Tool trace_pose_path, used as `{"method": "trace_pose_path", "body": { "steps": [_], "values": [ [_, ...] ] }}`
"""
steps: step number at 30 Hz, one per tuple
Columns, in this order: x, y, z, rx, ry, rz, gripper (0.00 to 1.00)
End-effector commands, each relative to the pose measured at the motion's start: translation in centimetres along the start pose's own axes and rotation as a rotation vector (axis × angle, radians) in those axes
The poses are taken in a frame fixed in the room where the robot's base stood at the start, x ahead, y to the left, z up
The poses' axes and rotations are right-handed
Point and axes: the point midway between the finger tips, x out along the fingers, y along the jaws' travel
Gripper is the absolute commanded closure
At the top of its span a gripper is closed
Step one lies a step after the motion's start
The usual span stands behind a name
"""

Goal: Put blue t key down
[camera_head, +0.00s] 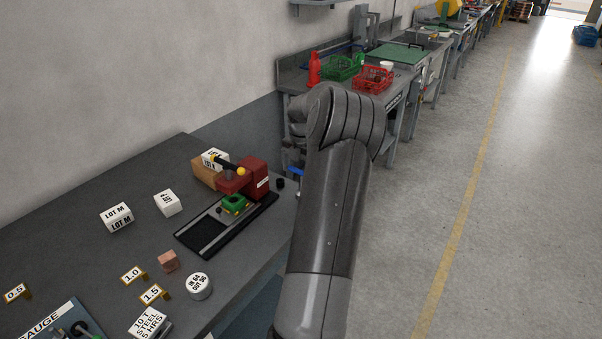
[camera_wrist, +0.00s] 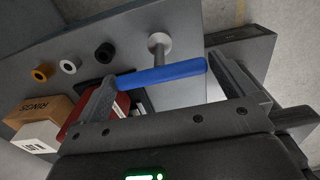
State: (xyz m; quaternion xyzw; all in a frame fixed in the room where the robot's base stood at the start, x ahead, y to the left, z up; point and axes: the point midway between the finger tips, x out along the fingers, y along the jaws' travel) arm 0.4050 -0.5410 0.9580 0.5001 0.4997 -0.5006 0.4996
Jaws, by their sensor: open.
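The blue t key (camera_wrist: 165,74) has a blue bar handle lying between the two fingers of my gripper (camera_wrist: 163,70) in the wrist view. A grey stem with a round grey end shows beyond the middle of the handle, over the dark bench. The fingers are apart, one near each end of the bar; I cannot tell if either touches it. In the head view, only a small blue piece of the t key (camera_head: 296,171) shows at the bench's right edge.
A red press (camera_head: 252,178) with a green part (camera_head: 234,203) stands on the bench (camera_head: 80,223); the press also shows below the handle in the wrist view (camera_wrist: 121,106). Orange (camera_wrist: 42,73), grey (camera_wrist: 68,66) and black (camera_wrist: 104,54) rings lie nearby. White boxes (camera_head: 117,217) stand farther left.

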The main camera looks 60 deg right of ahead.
Motion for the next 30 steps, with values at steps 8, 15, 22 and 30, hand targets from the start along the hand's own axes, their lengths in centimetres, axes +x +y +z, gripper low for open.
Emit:
{"method": "trace_pose_path", "body": {
  "steps": [8,15,22,30],
  "values": [
    [-6.0,0.1,0.0,0.000,-0.004,0.003,0.00],
    [-9.9,0.1,0.0,0.000,-0.001,0.001,0.00],
    [-11.1,0.0,0.0,0.000,0.001,0.000,0.00],
    [-12.6,2.2,-3.5,0.044,-0.029,-0.004,0.00]
  ]
}}
